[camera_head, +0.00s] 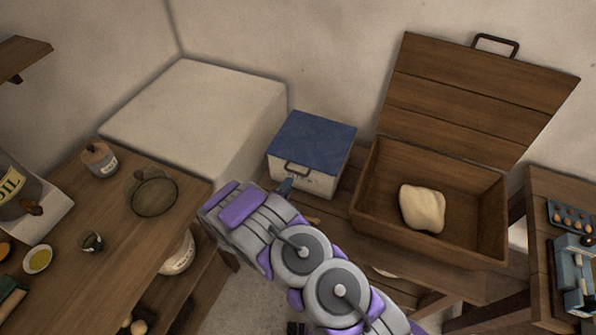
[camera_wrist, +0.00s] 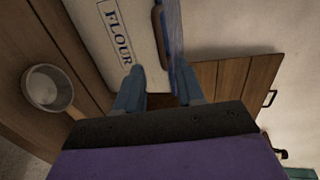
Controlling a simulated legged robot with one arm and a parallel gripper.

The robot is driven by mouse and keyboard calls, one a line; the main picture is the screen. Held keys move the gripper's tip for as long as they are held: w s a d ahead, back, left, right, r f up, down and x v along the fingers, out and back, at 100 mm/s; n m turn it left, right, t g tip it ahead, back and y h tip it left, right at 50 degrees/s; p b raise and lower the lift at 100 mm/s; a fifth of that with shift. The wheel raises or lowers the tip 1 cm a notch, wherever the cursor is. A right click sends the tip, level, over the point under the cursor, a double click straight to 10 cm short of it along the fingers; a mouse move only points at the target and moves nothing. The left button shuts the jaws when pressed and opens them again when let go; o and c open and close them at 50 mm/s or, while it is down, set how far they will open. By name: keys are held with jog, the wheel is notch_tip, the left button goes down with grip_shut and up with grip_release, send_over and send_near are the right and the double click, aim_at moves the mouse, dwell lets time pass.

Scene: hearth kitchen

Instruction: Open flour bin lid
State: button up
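The flour bin (camera_head: 300,181) is a white box with a closed blue lid (camera_head: 318,136) and a dark handle (camera_head: 290,168) on its front. The wrist view shows its white front with the word FLOUR (camera_wrist: 115,35), the brown handle (camera_wrist: 158,32) and the blue lid edge (camera_wrist: 175,45). My gripper (camera_wrist: 157,88) is open and empty, its blue-grey fingers spread in front of the bin with the handle ahead between them. In the head view a fingertip (camera_head: 285,187) shows just below the bin's front; my wrist hides the rest.
An open wooden chest (camera_head: 485,205) with dough (camera_head: 422,207) stands right of the bin, its raised lid (camera_head: 470,95) against the wall. A white block (camera_head: 190,110) stands left. A table (camera_head: 110,215) with jars is at left. The wrist view shows a round pan (camera_wrist: 47,88).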

jog(key=b+x, duration=0.2)
jog(key=x, duration=0.9)
jog(key=shift+s, duration=0.1)
grip_shut()
